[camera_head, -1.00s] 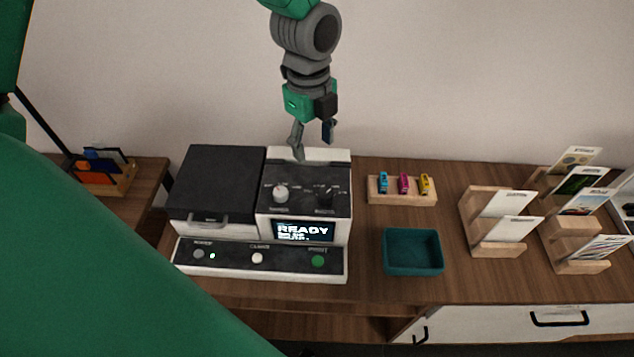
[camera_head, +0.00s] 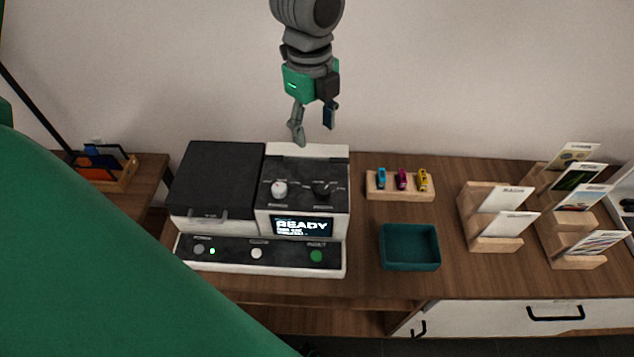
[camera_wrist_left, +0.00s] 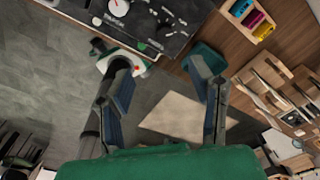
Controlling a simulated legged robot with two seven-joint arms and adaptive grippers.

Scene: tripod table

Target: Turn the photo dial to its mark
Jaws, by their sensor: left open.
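The printer-like machine (camera_head: 300,258) stands on the wooden table with a screen (camera_head: 303,227) reading READY. Its black top panel carries a white dial (camera_head: 279,190) on the left and a black dial (camera_head: 321,188) on the right. Their labels are too small to read, so I cannot tell which is the photo dial. My left gripper (camera_head: 313,133) is open and empty, above the machine's back edge, apart from both dials. In the left wrist view its spread fingers (camera_wrist_left: 163,85) show, with the white dial (camera_wrist_left: 119,7) at the top edge. My right gripper is not in view.
A teal tray (camera_head: 410,264) and a wooden block with small coloured items (camera_head: 400,192) are right of the machine. Wooden card racks (camera_head: 492,244) stand farther right. A black-lidded box section (camera_head: 216,178) is on the left.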

